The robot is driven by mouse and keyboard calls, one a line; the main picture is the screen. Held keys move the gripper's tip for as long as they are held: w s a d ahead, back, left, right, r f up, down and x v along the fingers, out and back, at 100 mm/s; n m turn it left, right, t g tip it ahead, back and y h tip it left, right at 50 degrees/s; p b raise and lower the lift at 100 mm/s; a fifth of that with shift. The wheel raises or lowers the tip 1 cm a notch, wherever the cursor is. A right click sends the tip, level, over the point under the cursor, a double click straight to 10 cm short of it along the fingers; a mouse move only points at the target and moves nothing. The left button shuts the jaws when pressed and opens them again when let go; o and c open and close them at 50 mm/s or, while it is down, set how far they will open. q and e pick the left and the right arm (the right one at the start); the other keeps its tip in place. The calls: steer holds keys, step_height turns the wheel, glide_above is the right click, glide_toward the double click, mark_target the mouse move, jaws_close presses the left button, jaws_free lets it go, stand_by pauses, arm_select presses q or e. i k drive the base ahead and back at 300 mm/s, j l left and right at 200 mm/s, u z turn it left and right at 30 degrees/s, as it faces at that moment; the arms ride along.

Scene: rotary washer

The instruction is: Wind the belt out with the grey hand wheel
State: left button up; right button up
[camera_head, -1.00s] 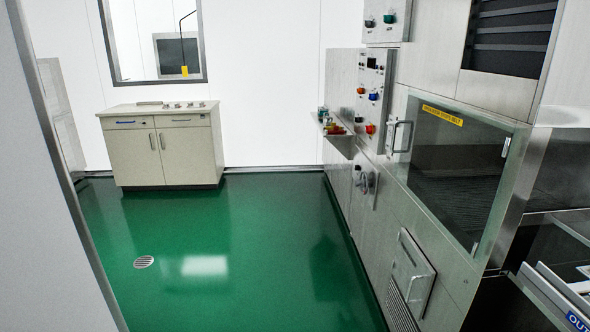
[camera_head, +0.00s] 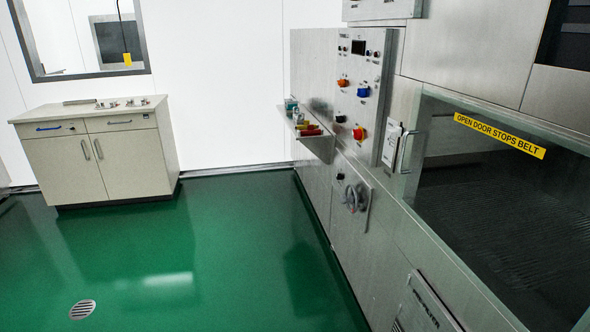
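The grey hand wheel (camera_head: 355,197) is on a plate low on the steel machine front, below the control panel (camera_head: 360,88). It is some way ahead, right of the picture's middle. The belt (camera_head: 490,215) seems to be the dark ribbed surface behind the large glass door (camera_head: 450,160), which has a yellow label reading "OPEN DOOR STOPS BELT" (camera_head: 499,136). The door appears shut. Neither of my grippers is in view.
A small shelf (camera_head: 314,146) with bottles and coloured items juts from the machine above the wheel. A beige cabinet (camera_head: 95,150) stands at the back left. The green floor (camera_head: 215,240) is clear, with a round drain (camera_head: 82,309).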

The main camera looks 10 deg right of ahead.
mark_target(352, 198)
steer(key=i+z, duration=0.1)
steer(key=i, duration=0.6)
steer(key=i+j+z, duration=0.1)
steer(key=i, duration=0.6)
steer(key=i+z, duration=0.6)
steer(key=z, duration=0.15)
steer(key=i+z, duration=0.6)
steer(key=z, duration=0.2)
